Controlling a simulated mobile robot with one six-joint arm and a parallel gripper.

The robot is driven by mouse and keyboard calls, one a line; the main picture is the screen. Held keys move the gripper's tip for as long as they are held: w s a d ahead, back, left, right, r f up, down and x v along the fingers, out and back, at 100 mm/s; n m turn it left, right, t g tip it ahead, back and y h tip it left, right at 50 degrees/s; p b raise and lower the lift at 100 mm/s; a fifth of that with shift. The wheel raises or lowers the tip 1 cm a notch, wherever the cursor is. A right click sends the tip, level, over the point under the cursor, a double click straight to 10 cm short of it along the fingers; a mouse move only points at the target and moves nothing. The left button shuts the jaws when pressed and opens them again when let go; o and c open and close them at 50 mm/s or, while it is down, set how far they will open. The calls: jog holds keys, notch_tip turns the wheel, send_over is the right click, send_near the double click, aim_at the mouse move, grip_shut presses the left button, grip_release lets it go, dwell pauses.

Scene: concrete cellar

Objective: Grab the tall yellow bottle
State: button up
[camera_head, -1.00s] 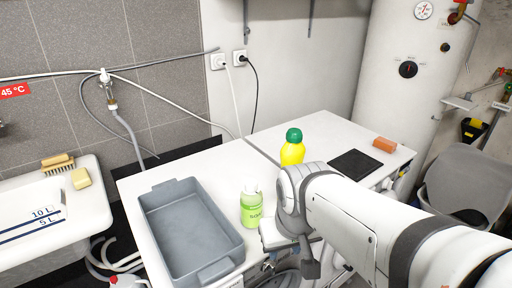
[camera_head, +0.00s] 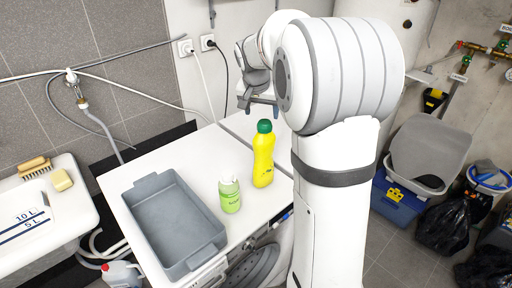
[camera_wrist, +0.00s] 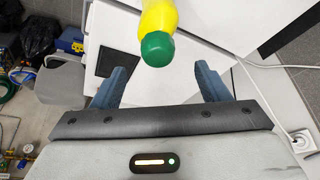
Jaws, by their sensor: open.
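The tall yellow bottle (camera_head: 263,160) with a green cap stands upright on the white worktop, right of the small green bottle. In the wrist view the yellow bottle (camera_wrist: 158,22) shows at the top, its green cap pointing toward my gripper. My gripper (camera_head: 262,102) is behind and above the bottle in the head view. In the wrist view my gripper (camera_wrist: 161,86) has its two fingers wide apart with nothing between them. The cap lies just beyond the fingertips, roughly centred between them. The bottle's far end is cut off in the wrist view.
A small light-green bottle (camera_head: 229,195) stands left of the yellow one. A grey tub (camera_head: 172,262) lies on the worktop further left. A dark square pad (camera_wrist: 113,60) is on the worktop near one finger. A wall socket with plugs (camera_head: 207,42) and hanging cables is behind.

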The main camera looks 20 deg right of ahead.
aim_at(265, 122)
jog(key=p+x, duration=0.1)
jog(key=x, duration=0.3)
jog(key=p+x, duration=0.1)
jog(key=x, duration=0.3)
jog(key=shift+d+r, duration=0.1)
jog(key=shift+d, duration=0.1)
grip_shut()
dwell(0.5)
jog(key=shift+r, duration=0.1)
